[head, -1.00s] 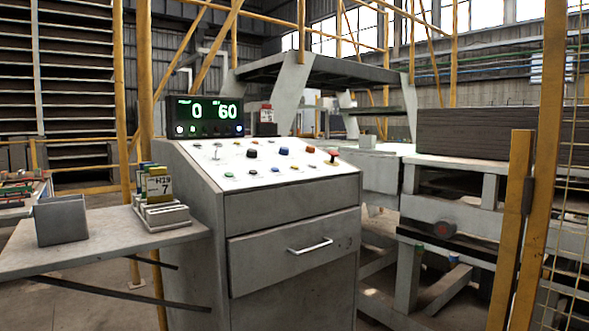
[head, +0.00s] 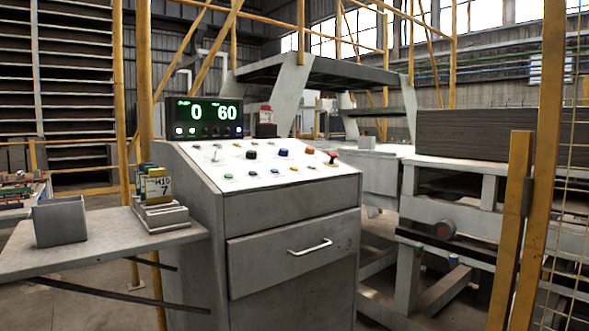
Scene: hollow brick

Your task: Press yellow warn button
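A grey control console (head: 290,197) stands in the middle of the head view with a sloped white button panel (head: 205,163) on top. The near row has small buttons: a green one (head: 229,175), a blue one (head: 274,171) and a small yellowish one (head: 293,168), whose colour and label are too small to be sure of. Behind them are a black knob (head: 251,154), a larger blue button (head: 283,152), an orange button (head: 310,150) and a red mushroom button (head: 332,155). Neither of my grippers is in view.
A display (head: 208,118) reading 0 and 60 stands behind the panel. A side shelf (head: 100,250) on the left holds a grey box (head: 61,221) and a card holder (head: 160,215). Yellow posts (head: 540,170) and a stack of dark boards (head: 488,133) are on the right.

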